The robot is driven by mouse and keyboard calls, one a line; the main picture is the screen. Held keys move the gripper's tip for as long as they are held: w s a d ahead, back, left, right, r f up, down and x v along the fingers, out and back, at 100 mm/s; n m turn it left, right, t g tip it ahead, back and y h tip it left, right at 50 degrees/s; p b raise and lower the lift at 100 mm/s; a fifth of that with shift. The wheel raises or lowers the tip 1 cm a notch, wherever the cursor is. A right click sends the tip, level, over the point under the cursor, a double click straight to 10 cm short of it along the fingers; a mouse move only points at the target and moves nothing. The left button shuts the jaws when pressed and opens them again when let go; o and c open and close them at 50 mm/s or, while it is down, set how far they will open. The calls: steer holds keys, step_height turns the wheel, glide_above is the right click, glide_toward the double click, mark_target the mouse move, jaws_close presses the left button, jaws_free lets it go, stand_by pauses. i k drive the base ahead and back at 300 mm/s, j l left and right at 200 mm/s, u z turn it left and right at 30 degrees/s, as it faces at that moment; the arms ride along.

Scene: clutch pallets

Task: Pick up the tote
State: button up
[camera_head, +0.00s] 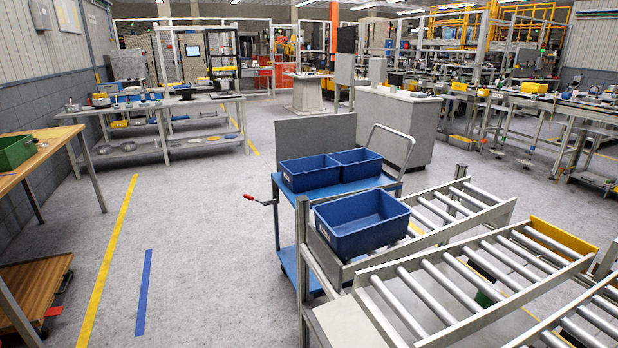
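A blue open tote (362,240) stands at the near end of a roller conveyor, and it looks empty. Two more blue totes stand side by side on a blue cart behind it: one on the left (309,182) and one on the right (372,173). Both also look empty. Which of these the task means cannot be told from the picture. My gripper and arm are not in view.
The roller conveyor (457,295) fills the lower right. The blue cart (318,202) has a grey handle and a red-tipped lever. A wooden table (40,152) with a green bin stands at left. The grey floor (200,235) between is clear, with yellow and blue tape lines.

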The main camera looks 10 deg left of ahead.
mark_target(318, 171)
steer(key=i+j+u, duration=0.55)
steer(key=i+u, duration=0.65)
steer(key=i, duration=1.3)
steer(key=i+j+z, duration=0.2)
steer(key=i, duration=0.25)
steer(key=i+z, duration=0.2)
steer(key=i, duration=0.25)
steer(key=i+j+z, duration=0.2)
steer(key=i, duration=0.25)
steer(key=i+j+z, duration=0.15)
steer(key=i+j, duration=0.15)
steer(key=i, duration=0.1)
